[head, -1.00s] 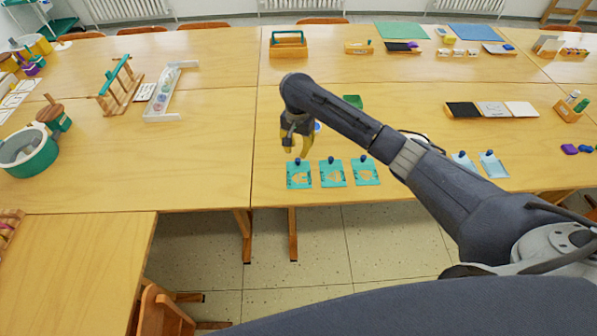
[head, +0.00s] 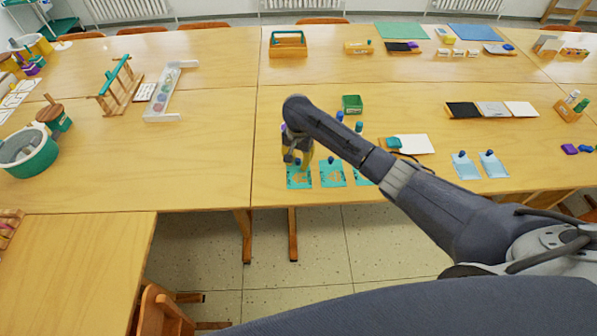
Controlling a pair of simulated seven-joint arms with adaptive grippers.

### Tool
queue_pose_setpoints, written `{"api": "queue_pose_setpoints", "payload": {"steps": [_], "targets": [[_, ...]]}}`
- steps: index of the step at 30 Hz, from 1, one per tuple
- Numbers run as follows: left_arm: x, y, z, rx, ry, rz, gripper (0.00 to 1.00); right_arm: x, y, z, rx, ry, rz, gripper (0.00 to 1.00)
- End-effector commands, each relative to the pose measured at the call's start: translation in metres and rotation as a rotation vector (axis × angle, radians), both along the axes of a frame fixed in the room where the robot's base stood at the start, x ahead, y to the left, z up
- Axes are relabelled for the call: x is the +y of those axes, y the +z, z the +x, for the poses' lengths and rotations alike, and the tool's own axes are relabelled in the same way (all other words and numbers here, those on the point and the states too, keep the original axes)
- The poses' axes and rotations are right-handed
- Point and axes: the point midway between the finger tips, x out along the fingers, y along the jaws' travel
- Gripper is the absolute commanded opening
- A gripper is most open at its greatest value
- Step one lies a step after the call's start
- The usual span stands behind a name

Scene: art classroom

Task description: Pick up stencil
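Three teal stencils with dark blue knobs lie in a row near the table's front edge: the left stencil (head: 299,181), the middle stencil (head: 332,178) and the right stencil (head: 362,178). My arm partly covers the right one. My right gripper (head: 298,161) points down at the left stencil's knob, with its yellowish fingers apart on either side of it. I see no clear contact. The left stencil lies flat on the table. My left gripper is not in view.
Two light blue cards with knobs (head: 465,168) lie to the right. The table left of the stencils is clear.

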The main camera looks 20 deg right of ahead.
Motion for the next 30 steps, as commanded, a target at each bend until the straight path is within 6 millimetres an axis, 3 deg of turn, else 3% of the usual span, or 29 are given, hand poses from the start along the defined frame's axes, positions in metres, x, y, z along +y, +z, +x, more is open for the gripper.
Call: {"api": "queue_pose_setpoints", "payload": {"steps": [4,11,30], "targets": [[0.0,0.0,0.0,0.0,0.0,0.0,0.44,0.0002,0.0003,0.0001,0.0,0.0,0.0,0.27],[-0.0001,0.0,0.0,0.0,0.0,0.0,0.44,0.0001,0.0005,0.0002,0.0,0.0,0.0,0.01],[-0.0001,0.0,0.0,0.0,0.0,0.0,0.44,0.0,0.0013,0.0004,-0.001,0.0,0.0,0.0]]}}
